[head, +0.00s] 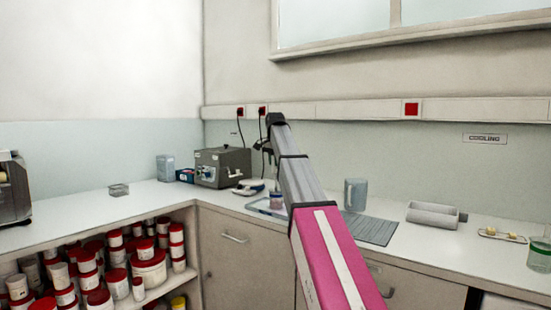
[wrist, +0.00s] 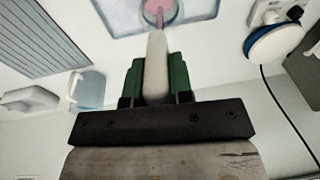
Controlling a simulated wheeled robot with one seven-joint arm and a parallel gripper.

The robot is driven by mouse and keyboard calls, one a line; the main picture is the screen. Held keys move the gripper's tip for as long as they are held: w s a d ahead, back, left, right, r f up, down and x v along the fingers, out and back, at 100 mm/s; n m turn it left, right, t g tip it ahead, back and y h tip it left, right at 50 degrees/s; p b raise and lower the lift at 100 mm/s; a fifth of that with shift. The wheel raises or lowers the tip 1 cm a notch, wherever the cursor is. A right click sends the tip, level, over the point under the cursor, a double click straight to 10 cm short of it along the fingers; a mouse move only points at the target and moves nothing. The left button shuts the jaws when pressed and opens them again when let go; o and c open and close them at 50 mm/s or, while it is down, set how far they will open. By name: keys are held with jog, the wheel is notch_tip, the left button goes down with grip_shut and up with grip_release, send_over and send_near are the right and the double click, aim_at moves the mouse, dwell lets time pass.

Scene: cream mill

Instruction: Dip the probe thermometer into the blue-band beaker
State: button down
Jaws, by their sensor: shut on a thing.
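My gripper (wrist: 157,74) has green fingers shut on a pale, rounded grey-white handle, which I take to be the probe thermometer (wrist: 156,60). In the head view a small clear beaker with a bluish band (head: 276,201) and pinkish contents stands on a tray (head: 254,206), partly beside my arm. My gripper's fingers are not clear there.
A grey jug (head: 355,194) and a ribbed grey mat (head: 369,229) lie right of my arm. A white and blue round device (head: 249,187) and a grey metal box (head: 222,167) stand left. A grey holder (head: 433,215) is farther right. The left counter is mostly clear.

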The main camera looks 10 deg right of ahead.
aim_at(275, 173)
jog(key=shift+f, duration=2.35)
dwell(0.8)
jog(key=shift+r, duration=5.6)
jog(key=m, duration=0.5)
jog(key=shift+h, duration=0.4)
jog(key=m, duration=0.4)
jog(key=shift+g, duration=0.4)
jog(key=shift+s, duration=0.1)
